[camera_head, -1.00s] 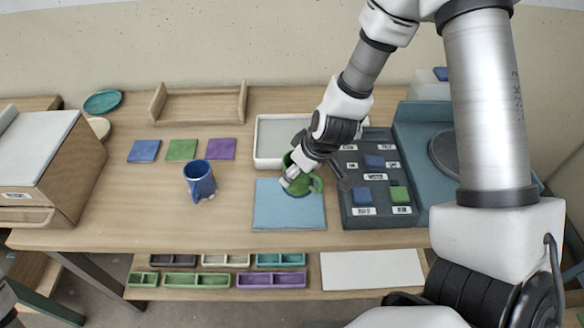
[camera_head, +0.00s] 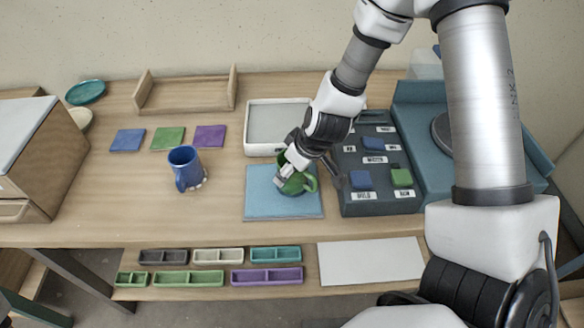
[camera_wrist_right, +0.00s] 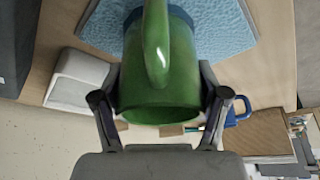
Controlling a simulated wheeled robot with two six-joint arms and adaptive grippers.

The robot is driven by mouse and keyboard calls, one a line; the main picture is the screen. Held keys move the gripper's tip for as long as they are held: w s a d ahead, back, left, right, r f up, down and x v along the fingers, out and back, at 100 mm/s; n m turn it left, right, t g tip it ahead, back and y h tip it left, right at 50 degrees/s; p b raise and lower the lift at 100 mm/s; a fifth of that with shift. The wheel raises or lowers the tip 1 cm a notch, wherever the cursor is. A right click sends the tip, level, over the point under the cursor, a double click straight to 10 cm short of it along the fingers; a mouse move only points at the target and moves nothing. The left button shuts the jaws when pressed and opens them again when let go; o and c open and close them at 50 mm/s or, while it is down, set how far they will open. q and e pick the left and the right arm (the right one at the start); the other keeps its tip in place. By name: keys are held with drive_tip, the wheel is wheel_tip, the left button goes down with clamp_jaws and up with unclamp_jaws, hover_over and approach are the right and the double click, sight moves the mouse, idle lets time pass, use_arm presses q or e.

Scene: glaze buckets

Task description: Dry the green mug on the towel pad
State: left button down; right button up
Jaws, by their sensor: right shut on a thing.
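The green mug (camera_head: 296,183) is at the blue towel pad (camera_head: 283,206), over its upper right part, with its handle to the right. I cannot tell whether it touches the pad. In the right wrist view the mug (camera_wrist_right: 160,70) fills the middle, its handle toward the camera, with the pad (camera_wrist_right: 222,28) beyond it. My right gripper (camera_head: 284,172) is shut on the mug; its fingers (camera_wrist_right: 160,108) lie on both sides of the body.
A blue mug (camera_head: 184,168) stands left of the pad. A white tray (camera_head: 248,150) lies behind the pad, and a dark labelled board (camera_head: 380,203) to its right. Blue, green and purple tiles (camera_head: 168,138) lie at the back left. The table between blue mug and pad is clear.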

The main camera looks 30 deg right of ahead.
drive_tip(key=shift+f+b, duration=0.3)
drive_tip(key=shift+f, duration=0.1)
idle(0.6)
idle(0.8)
drive_tip(key=shift+f, duration=0.1)
drive_tip(key=shift+w+f+b, duration=0.1)
drive_tip(key=shift+b, duration=0.2)
drive_tip(key=w+a+b, duration=0.1)
drive_tip(key=b, duration=0.2)
drive_tip(key=shift+a, duration=0.35)
drive_tip(key=shift+w+a+b, duration=0.1)
drive_tip(key=shift+a+b, duration=0.1)
drive_tip(key=shift+b, duration=0.15)
